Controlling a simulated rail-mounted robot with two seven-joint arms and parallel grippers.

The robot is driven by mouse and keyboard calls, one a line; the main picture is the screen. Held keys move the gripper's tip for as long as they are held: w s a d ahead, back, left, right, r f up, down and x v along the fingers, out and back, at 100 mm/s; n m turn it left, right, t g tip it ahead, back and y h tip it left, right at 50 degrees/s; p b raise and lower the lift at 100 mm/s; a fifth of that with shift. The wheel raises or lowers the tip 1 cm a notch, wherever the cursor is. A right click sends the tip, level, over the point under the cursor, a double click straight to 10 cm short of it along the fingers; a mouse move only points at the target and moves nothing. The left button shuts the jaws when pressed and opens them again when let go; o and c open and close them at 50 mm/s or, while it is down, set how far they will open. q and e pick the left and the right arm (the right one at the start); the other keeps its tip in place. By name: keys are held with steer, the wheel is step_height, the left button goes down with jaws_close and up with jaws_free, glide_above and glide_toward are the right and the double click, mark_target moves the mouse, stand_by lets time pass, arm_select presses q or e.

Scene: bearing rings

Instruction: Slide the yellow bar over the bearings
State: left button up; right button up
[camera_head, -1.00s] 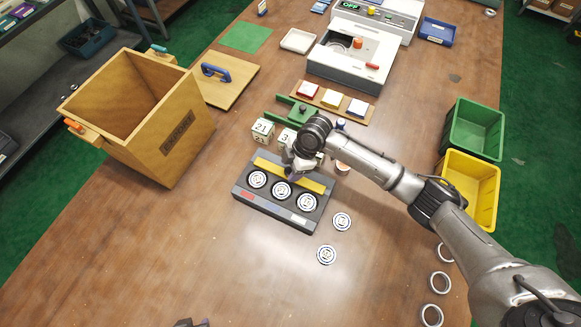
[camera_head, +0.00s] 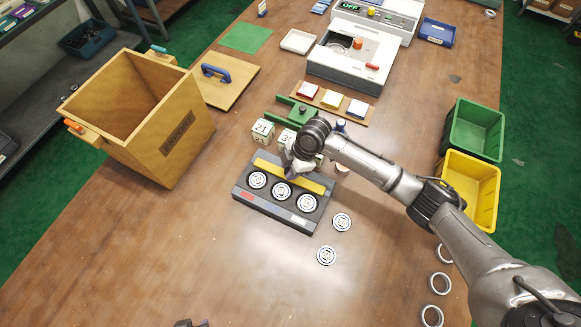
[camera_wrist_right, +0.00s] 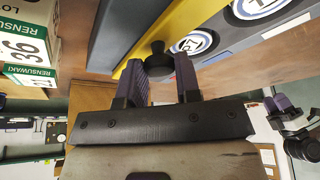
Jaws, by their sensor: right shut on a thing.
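The yellow bar (camera_head: 264,164) lies along the far side of a dark grey fixture (camera_head: 243,194), behind its row of three bearings: the left bearing (camera_head: 257,180), middle bearing (camera_head: 282,190) and right bearing (camera_head: 306,202). The bar does not cover the bearings. My right gripper (camera_head: 290,174) is at the bar's middle. In the right wrist view, its purple fingers (camera_wrist_right: 159,68) are shut on the bar's black knob (camera_wrist_right: 157,58). Purple tips at the bottom edge of the head view appear to be my left gripper (camera_head: 190,323); its opening is unclear.
Two loose bearings (camera_head: 342,222) (camera_head: 326,255) lie right of and in front of the fixture. Numbered blocks (camera_head: 263,131) stand close behind it. A wooden box (camera_head: 176,137) is at left. Green (camera_head: 474,130) and yellow bins (camera_head: 470,187) stand at right.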

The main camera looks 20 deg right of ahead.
jaws_close()
steer(key=shift+s+a+r+p, duration=0.2)
steer(key=shift+a+p, duration=0.05)
steer(key=shift+p, duration=0.2)
steer(key=shift+s+a+p, duration=1.05)
steer(key=shift+a+p, duration=0.1)
steer(key=shift+a, duration=0.05)
steer(key=shift+f, duration=0.1)
steer(key=o, duration=1)
jaws_free()
steer(key=shift+a+f, duration=0.1)
steer(key=shift+o, duration=0.2)
